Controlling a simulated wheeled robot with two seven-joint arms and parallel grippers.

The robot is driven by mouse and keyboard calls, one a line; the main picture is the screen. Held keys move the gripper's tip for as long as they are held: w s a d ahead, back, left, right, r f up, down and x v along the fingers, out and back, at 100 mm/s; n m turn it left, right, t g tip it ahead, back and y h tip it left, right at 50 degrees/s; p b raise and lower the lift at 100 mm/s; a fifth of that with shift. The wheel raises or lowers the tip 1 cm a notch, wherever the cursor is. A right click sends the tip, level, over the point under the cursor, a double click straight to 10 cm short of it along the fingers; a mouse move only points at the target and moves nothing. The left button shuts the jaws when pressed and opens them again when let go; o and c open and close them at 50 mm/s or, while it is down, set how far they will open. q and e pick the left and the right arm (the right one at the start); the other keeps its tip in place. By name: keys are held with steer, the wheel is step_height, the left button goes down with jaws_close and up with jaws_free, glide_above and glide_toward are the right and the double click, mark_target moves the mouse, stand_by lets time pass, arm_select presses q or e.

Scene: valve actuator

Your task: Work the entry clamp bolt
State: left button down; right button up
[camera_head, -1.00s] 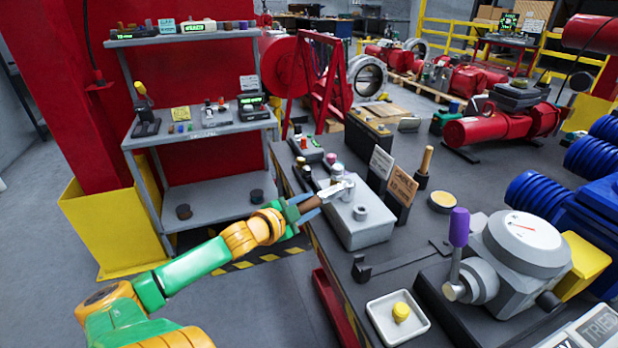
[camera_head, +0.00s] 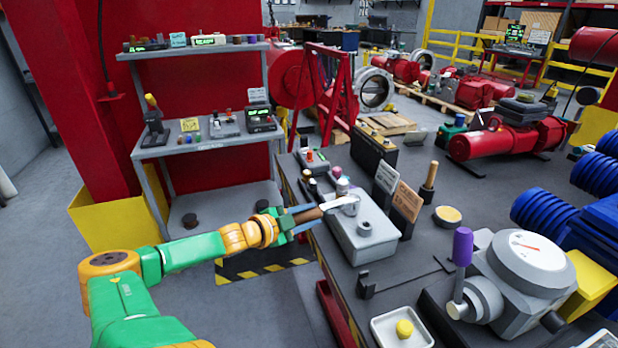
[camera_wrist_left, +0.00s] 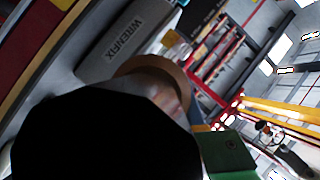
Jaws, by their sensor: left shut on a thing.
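My left gripper (camera_head: 288,222) comes in from the left and is shut on a tool with a brown handle (camera_head: 308,214). The tool's pale metal end (camera_head: 343,202) reaches over the grey box (camera_head: 368,246) on the bench, at a round metal fitting (camera_head: 351,209). I cannot tell whether it touches or grips the fitting. A second short grey fitting (camera_head: 364,229) stands on the box, nearer me. I cannot pick out the clamp bolt. In the left wrist view a large dark round shape and a brown ring (camera_wrist_left: 160,80) block the tool's end. My right gripper is not in view.
Black and brown upright blocks and a wooden-handled tool (camera_head: 429,182) stand right of the box. A grey actuator with a dial (camera_head: 527,255) and a purple-knobbed lever (camera_head: 462,247) is at the front right. A white tray (camera_head: 401,342) holds a yellow cap.

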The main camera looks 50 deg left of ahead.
arm_select(q)
steer(key=shift+w+a+r+m+h, duration=0.15)
steer(key=shift+w+a+m+h, duration=0.05)
steer(key=shift+a+m+h, duration=0.35)
steer(key=shift+w+a+m+h+b, duration=0.25)
steer(key=shift+a+m+h+b, duration=0.2)
steer(key=shift+a+h+b, duration=0.35)
steer(key=shift+d, duration=0.1)
steer(key=shift+s+d+r+y, duration=0.1)
steer(key=shift+d+r+y, duration=0.05)
steer(key=shift+r+y, duration=0.1)
step_height(320, 180, up, 4)
steer(key=p, duration=0.5)
steer(key=shift+r, duration=0.2)
stand_by(0.6)
